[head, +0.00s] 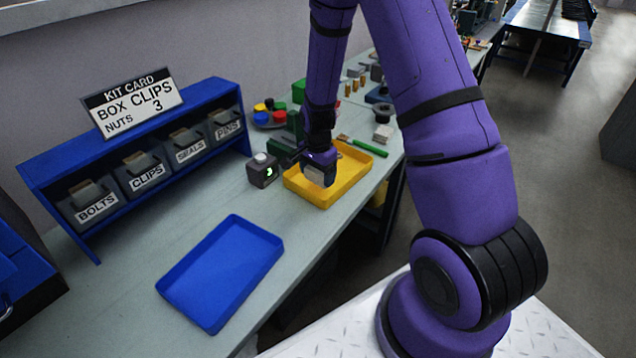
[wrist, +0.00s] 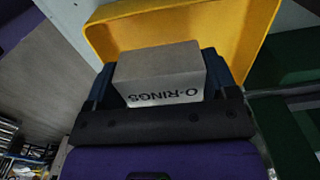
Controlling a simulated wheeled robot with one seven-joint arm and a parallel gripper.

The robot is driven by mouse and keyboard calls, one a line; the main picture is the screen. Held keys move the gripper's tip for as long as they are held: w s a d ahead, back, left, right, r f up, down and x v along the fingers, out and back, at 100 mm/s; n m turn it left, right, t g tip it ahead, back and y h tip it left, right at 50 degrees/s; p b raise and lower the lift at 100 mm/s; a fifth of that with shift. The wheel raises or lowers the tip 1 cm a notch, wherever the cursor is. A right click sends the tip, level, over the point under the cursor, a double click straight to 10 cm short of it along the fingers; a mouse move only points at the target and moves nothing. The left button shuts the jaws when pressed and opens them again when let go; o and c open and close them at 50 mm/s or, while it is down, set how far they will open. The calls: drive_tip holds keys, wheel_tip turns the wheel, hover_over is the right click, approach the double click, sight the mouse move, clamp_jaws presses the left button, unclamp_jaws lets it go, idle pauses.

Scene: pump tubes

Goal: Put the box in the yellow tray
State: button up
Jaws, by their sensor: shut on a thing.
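The box is a small grey carton marked O-RINGS (wrist: 160,75). It sits between the two fingers of my gripper (wrist: 158,80), which is shut on it. The yellow tray (wrist: 180,22) lies just beyond the box in the wrist view. In the head view the yellow tray (head: 358,183) is on the bench, and my gripper (head: 320,178) is over its left part with the box (head: 315,174) partly hidden. I cannot tell whether the box touches the tray floor.
A blue tray (head: 222,272) lies nearer on the bench. A dark device with a white knob (head: 262,172) stands close left of the yellow tray. A green-handled brush (head: 362,146) lies behind it. A blue rack with labelled bins (head: 140,160) stands along the wall.

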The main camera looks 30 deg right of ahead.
sight(318, 192)
drive_tip(key=shift+f, duration=2.1)
drive_tip(key=shift+f, duration=0.15)
drive_tip(key=o, duration=0.8)
